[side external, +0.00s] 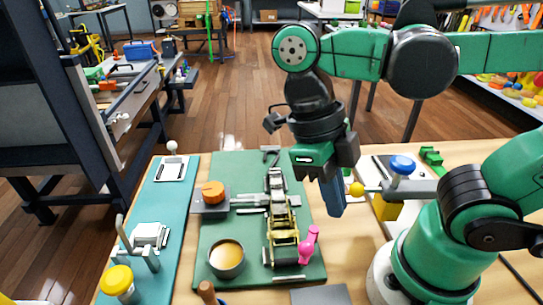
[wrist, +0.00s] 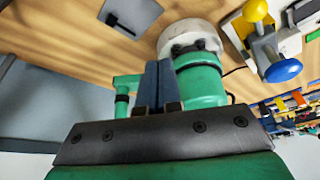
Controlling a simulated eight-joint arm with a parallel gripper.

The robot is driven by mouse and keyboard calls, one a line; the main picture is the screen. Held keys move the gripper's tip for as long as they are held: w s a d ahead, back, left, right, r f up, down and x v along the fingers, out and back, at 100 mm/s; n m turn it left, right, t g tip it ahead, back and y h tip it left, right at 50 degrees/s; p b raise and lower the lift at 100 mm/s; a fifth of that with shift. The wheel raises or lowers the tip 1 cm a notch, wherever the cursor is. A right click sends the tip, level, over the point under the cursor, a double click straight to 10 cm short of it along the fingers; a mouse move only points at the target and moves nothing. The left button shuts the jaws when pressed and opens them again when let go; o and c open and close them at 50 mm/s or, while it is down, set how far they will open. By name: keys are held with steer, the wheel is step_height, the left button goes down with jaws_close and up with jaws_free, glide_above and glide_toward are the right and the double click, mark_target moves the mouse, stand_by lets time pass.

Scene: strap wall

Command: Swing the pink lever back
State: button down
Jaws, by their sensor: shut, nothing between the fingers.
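The pink lever (side external: 308,246) is at the right edge of the green board, beside a gold and black ratchet strap buckle (side external: 283,232). Its narrow end points up and slightly right from a wider round part. My gripper (side external: 335,212) points down above the board's right edge, above and to the right of the lever in the picture. Its blue fingers are together with nothing between them. The shut fingers also show in the wrist view (wrist: 157,88). The lever is not visible in the wrist view.
The green board (side external: 228,172) also carries an orange knob (side external: 213,192) and a grey cup (side external: 227,258). A teal board (side external: 170,212) lies to the left. A blue knob (side external: 402,165) and a yellow ball (side external: 356,189) stand to the right of my gripper.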

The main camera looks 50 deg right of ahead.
steer(key=x, duration=1)
steer(key=shift+w+a+f, duration=0.1)
steer(key=shift+w+f, duration=0.1)
steer(key=shift+w, duration=0.8)
steer(key=shift+w+a+f, duration=0.1)
steer(key=shift+w+f, duration=0.1)
steer(key=shift+w, duration=0.75)
steer(key=shift+w+a+m, duration=0.1)
steer(key=shift+w+m, duration=0.05)
steer(key=shift+m, duration=0.65)
steer(key=shift+w+a+m+y, duration=0.1)
steer(key=shift+m+y, duration=0.3)
steer(key=shift+m, duration=0.1)
